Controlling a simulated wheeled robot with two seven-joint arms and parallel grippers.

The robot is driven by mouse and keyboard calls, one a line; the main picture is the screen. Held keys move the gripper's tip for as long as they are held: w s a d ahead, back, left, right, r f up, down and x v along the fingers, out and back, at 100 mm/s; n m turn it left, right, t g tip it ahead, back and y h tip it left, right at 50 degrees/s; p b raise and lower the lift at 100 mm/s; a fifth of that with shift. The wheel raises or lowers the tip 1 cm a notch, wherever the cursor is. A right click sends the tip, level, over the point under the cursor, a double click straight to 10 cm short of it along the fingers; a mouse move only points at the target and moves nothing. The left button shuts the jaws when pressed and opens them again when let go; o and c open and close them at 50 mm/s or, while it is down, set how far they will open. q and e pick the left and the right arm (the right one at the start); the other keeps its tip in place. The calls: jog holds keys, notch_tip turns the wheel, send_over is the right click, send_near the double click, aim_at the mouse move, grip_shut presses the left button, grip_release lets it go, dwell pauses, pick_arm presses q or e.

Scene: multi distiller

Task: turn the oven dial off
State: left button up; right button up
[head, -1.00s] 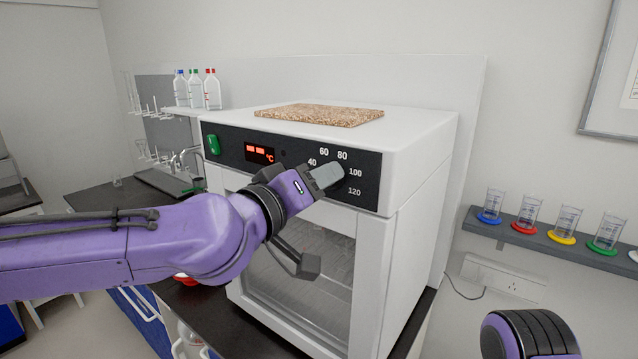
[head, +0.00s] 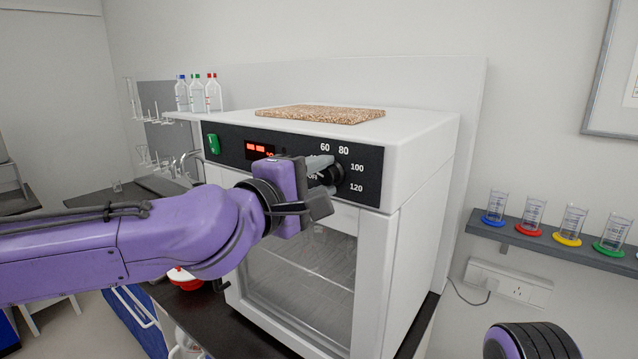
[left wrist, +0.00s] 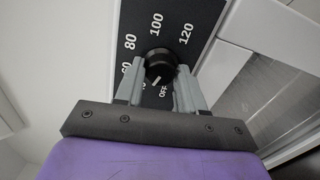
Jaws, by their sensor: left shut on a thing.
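The oven dial (head: 334,174) is a round black knob on the black front panel (head: 366,172) of a white oven. It also shows in the left wrist view (left wrist: 160,61), with 60, 80, 100, 120 and OFF printed around it. A short pale mark on the knob points down and left, toward the side between the low numbers and OFF; its exact setting is hard to tell. My left gripper (head: 322,173) is shut on the dial. Its two grey fingers (left wrist: 159,75) lie on either side of the knob. My right gripper is out of view.
The white oven (head: 420,145) has a glass door (head: 300,270) below the panel and a speckled board (head: 320,115) on top. A green switch (head: 213,144) and red display sit left on the panel. Beakers on coloured rings (head: 533,214) stand on a right wall shelf.

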pick_arm(q)
jog(key=n+b, duration=0.1)
jog(key=n, duration=0.3)
jog(key=shift+f+n+b, duration=0.1)
jog(key=shift+n+b, duration=0.2)
jog(key=shift+b, duration=0.05)
jog(key=shift+n+b, duration=0.7)
jog(key=shift+n, duration=0.9)
jog(key=o, duration=1)
jog(key=shift+c, duration=0.2)
jog(key=b+v, duration=0.2)
jog(key=v, duration=0.8)
jog(key=shift+s+a, duration=0.15)
